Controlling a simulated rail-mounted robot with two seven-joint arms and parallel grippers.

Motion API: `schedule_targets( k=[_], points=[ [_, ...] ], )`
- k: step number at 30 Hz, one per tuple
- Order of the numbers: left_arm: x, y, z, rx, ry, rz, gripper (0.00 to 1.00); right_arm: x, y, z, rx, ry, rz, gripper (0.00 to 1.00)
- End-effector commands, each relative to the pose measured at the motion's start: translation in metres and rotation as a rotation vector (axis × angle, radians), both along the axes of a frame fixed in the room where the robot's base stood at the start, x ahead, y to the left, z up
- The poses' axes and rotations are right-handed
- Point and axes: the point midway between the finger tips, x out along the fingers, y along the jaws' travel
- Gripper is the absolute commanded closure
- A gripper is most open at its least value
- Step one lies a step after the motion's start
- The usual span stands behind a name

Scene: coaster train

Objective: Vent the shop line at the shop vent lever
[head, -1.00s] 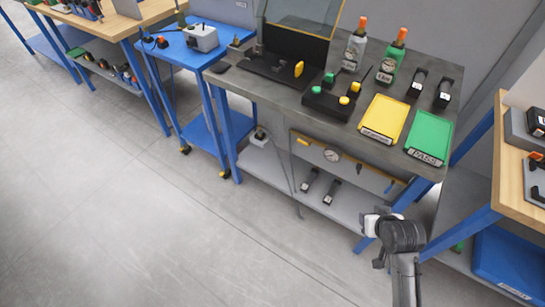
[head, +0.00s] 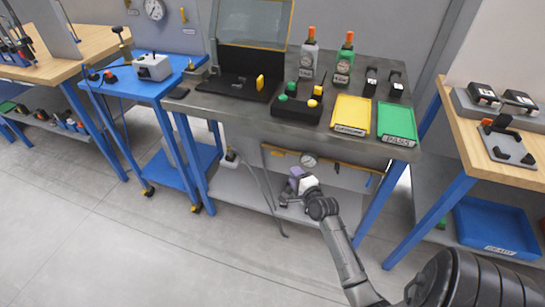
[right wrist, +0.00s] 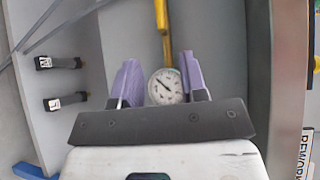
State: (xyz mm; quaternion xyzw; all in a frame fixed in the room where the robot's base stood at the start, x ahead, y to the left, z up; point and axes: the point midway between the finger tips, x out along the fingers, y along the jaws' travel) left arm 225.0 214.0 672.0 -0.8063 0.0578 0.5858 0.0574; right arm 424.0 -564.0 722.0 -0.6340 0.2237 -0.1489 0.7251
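My right gripper (head: 296,180) reaches under the middle grey bench, over its lower shelf. Its purple fingers are apart and empty in the right wrist view (right wrist: 158,70). A round white gauge (right wrist: 165,86) shows between and beyond them; it also shows in the head view (head: 309,160). A yellow bar (right wrist: 161,14), perhaps a lever handle, stands beyond the fingertips in the wrist view. In the head view a yellow line (head: 282,153) runs along the back under the bench. The fingers appear apart from all of these. No readable label identifies the shop vent lever. My left gripper is out of view.
A yellow tray (head: 352,113) and a green tray (head: 396,120) lie on the bench top. Two dark labelled parts show in the wrist view (right wrist: 57,62) (right wrist: 66,101). Another gauge (head: 154,10) hangs on the back wall. The floor in front is clear.

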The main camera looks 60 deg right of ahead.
Motion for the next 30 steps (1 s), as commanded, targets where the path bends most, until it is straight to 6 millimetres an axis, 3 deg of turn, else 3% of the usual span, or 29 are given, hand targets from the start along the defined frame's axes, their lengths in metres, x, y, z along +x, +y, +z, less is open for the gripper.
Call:
schedule_targets(
  k=[5, 21, 30],
  points=[
    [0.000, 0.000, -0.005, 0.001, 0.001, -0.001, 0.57, 0.009, -0.004, -0.002, 0.037, -0.023, -0.004, 0.60],
    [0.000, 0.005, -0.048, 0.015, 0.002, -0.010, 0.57, 0.088, -0.050, -0.017, 0.037, -0.021, -0.003, 0.60],
    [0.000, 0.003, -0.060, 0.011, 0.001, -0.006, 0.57, 0.114, -0.065, -0.020, 0.037, -0.020, -0.004, 0.60]
  ],
)
